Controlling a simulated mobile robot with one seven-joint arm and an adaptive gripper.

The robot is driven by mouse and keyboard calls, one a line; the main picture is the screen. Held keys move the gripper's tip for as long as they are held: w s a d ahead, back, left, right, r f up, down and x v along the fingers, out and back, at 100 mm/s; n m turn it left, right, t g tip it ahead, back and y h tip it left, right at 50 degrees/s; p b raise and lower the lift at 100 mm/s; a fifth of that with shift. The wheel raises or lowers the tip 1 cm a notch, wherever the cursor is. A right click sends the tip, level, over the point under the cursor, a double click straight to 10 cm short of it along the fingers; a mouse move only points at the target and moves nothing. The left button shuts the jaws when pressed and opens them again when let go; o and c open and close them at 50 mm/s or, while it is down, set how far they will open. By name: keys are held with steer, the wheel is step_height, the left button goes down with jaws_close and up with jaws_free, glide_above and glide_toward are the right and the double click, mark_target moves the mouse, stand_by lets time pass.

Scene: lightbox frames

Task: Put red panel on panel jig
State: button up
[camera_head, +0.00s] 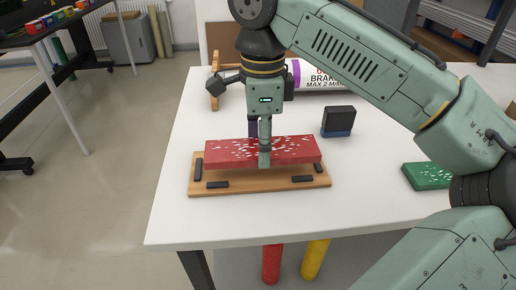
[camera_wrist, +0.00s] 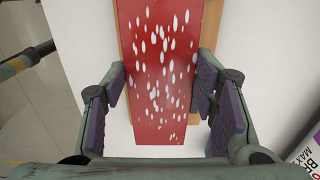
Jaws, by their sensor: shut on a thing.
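The red panel (camera_head: 225,155) is a long flat board with white specks. My gripper (camera_head: 264,158) is shut on it across its width, near the middle. In the wrist view the panel (camera_wrist: 155,60) lies between the purple finger pads. The panel jig (camera_head: 258,188) is a wooden board with several black stops, lying on the white table. The panel is over the jig and hides its back part; the front strip with its stops shows. The panel looks roughly level and lengthwise with the jig. I cannot tell whether it touches the jig.
A green speckled panel (camera_head: 428,176) lies at the right of the white table (camera_head: 375,195). A black and blue block (camera_head: 338,121) stands behind the jig. A white cylinder with print (camera_head: 318,75) and a wooden stand (camera_head: 214,82) are at the back. The table's front edge is clear.

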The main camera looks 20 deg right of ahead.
steer(key=shift+w+a+f, duration=0.15)
steer(key=shift+w+a, duration=0.05)
steer(key=shift+w, duration=0.3)
steer(key=shift+f, duration=1.65)
steer(key=shift+f, duration=0.15)
steer(key=o, duration=1.3)
step_height(320, 180, up, 12)
steer(key=p, duration=1.1)
steer(key=shift+p, duration=0.3)
